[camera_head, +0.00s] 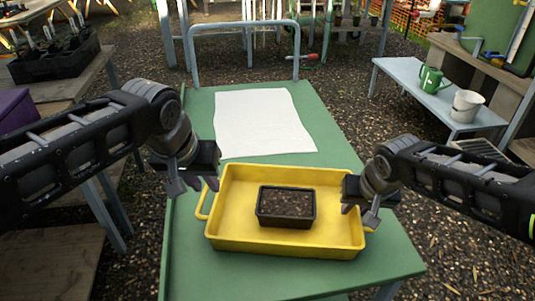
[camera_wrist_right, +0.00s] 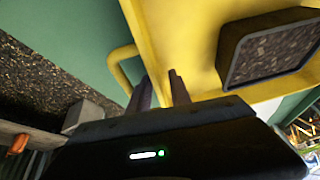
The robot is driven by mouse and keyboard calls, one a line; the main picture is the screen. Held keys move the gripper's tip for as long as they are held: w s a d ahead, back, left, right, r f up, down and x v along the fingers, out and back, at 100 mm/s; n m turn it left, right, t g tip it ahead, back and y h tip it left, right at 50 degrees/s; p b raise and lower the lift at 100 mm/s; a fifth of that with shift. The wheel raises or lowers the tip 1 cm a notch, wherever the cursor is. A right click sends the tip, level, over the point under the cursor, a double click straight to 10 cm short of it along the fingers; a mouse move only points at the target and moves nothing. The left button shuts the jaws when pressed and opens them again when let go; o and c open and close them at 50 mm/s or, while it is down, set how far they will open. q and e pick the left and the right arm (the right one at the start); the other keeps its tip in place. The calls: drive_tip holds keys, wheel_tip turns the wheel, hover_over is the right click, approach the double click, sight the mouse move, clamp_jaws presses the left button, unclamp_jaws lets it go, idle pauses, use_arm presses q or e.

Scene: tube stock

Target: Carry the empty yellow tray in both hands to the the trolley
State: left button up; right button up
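The yellow tray (camera_head: 232,240) rests on the green-topped trolley (camera_head: 190,270), which has a grey rail handle at its far end. The tray is not empty: a black pot (camera_head: 286,222) of dark soil stands in it, also seen in the right wrist view (camera_wrist_right: 228,45). My left gripper (camera_head: 193,187) is open, with its fingers apart, above the tray's left handle (camera_head: 203,204). My right gripper (camera_head: 363,208) is at the tray's right end. In the right wrist view its fingers (camera_wrist_right: 162,90) are apart beside the yellow handle (camera_wrist_right: 118,68); whether they touch the tray is unclear.
A white sheet (camera_head: 262,122) lies on the green top beyond the tray. A grey bench (camera_head: 400,85) with a green watering can (camera_head: 432,80) and white bucket (camera_head: 466,105) stands at right. A wooden table with a black crate (camera_head: 55,62) is at left. Gravel lies between.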

drive_tip(key=v, duration=1.2)
